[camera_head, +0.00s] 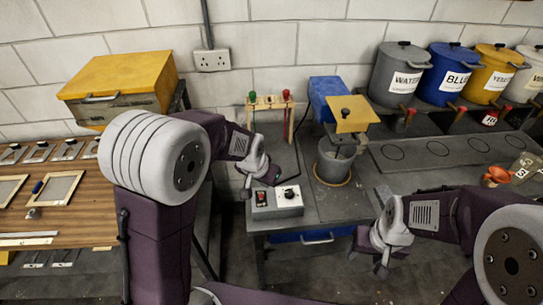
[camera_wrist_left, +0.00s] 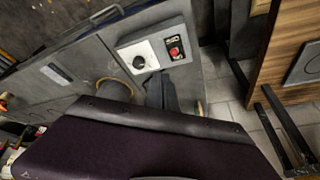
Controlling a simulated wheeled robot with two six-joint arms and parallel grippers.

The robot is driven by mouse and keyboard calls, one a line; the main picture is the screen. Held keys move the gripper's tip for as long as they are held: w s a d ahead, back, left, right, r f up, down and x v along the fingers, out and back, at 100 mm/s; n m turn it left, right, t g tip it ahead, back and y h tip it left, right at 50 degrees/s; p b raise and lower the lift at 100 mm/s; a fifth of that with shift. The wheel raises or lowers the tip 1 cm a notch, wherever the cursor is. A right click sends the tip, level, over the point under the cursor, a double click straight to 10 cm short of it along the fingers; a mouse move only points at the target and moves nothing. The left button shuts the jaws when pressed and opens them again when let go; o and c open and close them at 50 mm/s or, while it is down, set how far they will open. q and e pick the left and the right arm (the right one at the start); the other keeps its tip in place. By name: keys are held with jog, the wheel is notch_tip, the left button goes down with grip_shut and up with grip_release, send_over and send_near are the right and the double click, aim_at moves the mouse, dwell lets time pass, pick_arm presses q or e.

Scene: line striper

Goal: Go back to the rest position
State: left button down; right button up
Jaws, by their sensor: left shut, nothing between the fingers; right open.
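My left gripper (camera_head: 247,188) is shut and empty. In the head view it hangs at the left edge of the grey bench, beside the control box (camera_head: 277,203) with its red switch and black knob. In the left wrist view the dark fingers of my left gripper (camera_wrist_left: 162,92) show just below the control box (camera_wrist_left: 157,48); I cannot tell whether they touch it. My right gripper (camera_head: 382,266) is open and empty, pointing down in front of the bench's front edge, right of the blue drawer.
A mixer with a grey pot (camera_head: 336,160) stands on the grey bench (camera_head: 330,207). Lidded pots, including a blue one (camera_head: 446,75), line the back right. A wooden table (camera_head: 85,215) with frames is at left, below a yellow-lidded box (camera_head: 118,75). An orange cup (camera_head: 496,176) is far right.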

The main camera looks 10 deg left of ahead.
pick_arm(q)
jog(key=s+a+f+n+g+b, duration=0.1)
jog(key=s+a+f+b, duration=0.1)
jog(key=s, duration=0.6)
jog(key=s+a+f+n+g+b, duration=0.2)
jog(key=s+a+f, duration=0.2)
jog(key=s, duration=0.4)
jog(key=shift+s+a+f+n+y+b, duration=0.3)
jog(key=shift+s+f+y+b, duration=0.1)
jog(key=shift+f, duration=0.45)
jog(key=shift+s, duration=0.1)
